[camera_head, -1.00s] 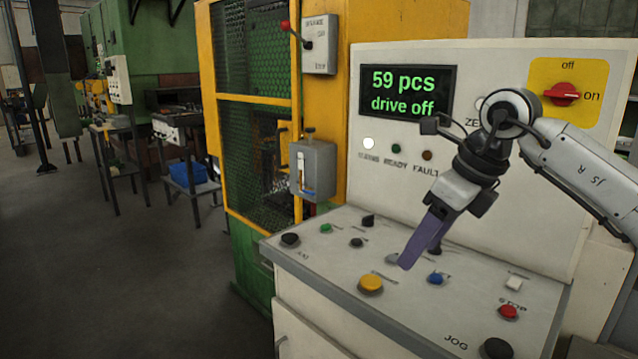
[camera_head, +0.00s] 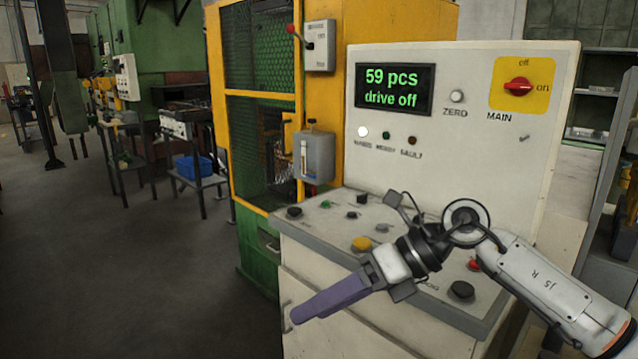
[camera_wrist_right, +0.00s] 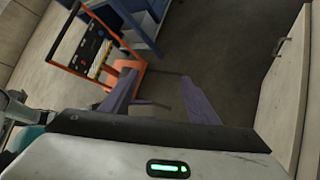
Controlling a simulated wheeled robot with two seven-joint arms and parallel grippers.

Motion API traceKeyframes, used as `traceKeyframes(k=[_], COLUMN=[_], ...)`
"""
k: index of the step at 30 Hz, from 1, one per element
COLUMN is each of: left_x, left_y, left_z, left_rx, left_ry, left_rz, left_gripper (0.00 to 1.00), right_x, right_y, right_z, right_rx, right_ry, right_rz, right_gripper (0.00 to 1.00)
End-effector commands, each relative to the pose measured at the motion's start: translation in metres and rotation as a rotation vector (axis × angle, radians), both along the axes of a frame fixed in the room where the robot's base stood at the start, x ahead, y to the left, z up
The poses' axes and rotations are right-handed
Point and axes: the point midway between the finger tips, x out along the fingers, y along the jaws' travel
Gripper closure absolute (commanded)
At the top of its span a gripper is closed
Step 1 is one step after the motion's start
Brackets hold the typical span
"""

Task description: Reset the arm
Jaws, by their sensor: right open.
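My right arm comes in from the lower right in the head view. Its gripper (camera_head: 298,318), with purple fingers, points left and slightly down in front of the control desk's front edge. In the right wrist view its two fingers (camera_wrist_right: 158,92) stand apart with nothing between them, so it is open and empty. The control desk (camera_head: 320,262) stands just behind the gripper, and my forearm covers part of its right side. My left gripper is not in view.
Open floor (camera_head: 120,270) lies left. The wrist view shows an orange-framed cart (camera_wrist_right: 97,50).

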Motion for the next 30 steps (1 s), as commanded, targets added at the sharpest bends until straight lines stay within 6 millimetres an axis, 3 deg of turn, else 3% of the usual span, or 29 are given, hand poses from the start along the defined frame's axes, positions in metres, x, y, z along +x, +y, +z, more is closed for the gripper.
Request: traceKeyframes(k=[3, 6, 10, 14, 18, 22, 26, 30], left_x=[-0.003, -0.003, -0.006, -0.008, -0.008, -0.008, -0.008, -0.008], left_y=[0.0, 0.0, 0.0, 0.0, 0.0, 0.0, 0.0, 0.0], left_z=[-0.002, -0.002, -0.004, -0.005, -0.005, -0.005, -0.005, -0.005], left_rx=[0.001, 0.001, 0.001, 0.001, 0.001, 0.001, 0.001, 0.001], left_ry=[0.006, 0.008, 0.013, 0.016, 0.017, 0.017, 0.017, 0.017], left_rz=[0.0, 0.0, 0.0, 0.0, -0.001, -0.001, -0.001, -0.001], left_gripper=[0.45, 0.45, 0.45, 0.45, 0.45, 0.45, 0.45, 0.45], right_x=[-0.029, -0.041, -0.036, -0.019, -0.011, -0.029, -0.073, -0.138], right_y=[0.044, 0.064, 0.061, 0.031, -0.02, -0.069, -0.108, -0.136], right_z=[-0.005, 0.002, 0.004, -0.021, -0.087, -0.171, -0.252, -0.323], right_rx=[0.289, 0.551, 0.863, 1.125, 1.339, 1.46, 1.502, 1.49], right_ry=[0.17, 0.343, 0.589, 0.85, 1.14, 1.394, 1.603, 1.787], right_rz=[-0.032, -0.121, -0.306, -0.565, -0.913, -1.27, -1.604, -1.929], right_gripper=[0.45, 0.45, 0.45, 0.45, 0.45, 0.45, 0.45, 0.45])
